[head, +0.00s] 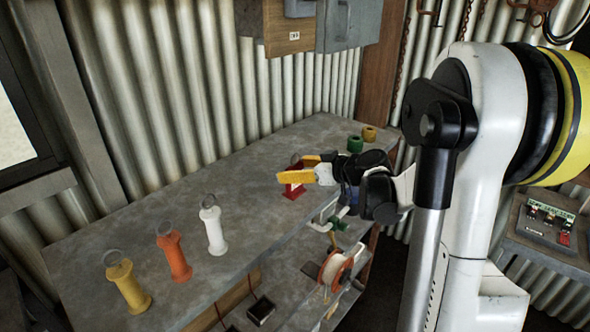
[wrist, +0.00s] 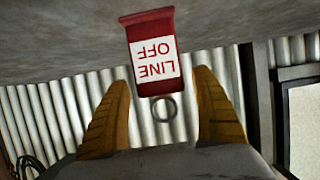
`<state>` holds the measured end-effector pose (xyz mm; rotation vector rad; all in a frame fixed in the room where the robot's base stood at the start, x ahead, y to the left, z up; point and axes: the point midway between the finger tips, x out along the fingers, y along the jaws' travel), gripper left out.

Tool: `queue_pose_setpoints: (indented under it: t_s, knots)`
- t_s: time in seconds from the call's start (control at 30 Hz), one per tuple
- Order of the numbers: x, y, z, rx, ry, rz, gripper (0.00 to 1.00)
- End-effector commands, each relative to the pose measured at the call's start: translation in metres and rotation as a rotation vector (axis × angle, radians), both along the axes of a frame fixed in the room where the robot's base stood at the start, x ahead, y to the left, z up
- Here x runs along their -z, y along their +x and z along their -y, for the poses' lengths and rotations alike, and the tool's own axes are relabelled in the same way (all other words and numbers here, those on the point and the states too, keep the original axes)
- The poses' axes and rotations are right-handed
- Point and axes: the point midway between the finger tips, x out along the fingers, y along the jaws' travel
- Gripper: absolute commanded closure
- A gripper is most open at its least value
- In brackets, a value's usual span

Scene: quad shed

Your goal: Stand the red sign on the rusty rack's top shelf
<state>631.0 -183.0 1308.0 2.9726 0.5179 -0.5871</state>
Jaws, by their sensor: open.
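The red sign (head: 292,190) stands on the grey bench top (head: 150,224). It has a white face reading "LINE OFF" and a ring at its top. In the wrist view the sign (wrist: 151,55) appears upside down, between the yellow fingers with a gap on each side. My gripper (head: 293,169) is open at the sign, and its near finger hides part of it in the head view. The open fingers also show in the wrist view (wrist: 161,82). I cannot make out a rusty rack in either view.
Yellow (head: 128,287), orange (head: 174,256) and white (head: 212,228) ringed handles stand on the bench at left. Green (head: 355,144) and yellow (head: 369,133) small rolls sit at its far end. A cable reel (head: 336,270) is below the bench edge. A grey box (head: 348,24) hangs above.

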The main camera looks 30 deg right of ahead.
Motion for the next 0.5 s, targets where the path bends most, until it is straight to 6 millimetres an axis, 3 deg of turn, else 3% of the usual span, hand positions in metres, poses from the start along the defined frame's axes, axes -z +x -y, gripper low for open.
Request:
queue_pose_setpoints:
  t_s: [0.5]
  knots:
    - [-0.039,-0.091,0.033,0.004,-0.001,0.000,0.24]
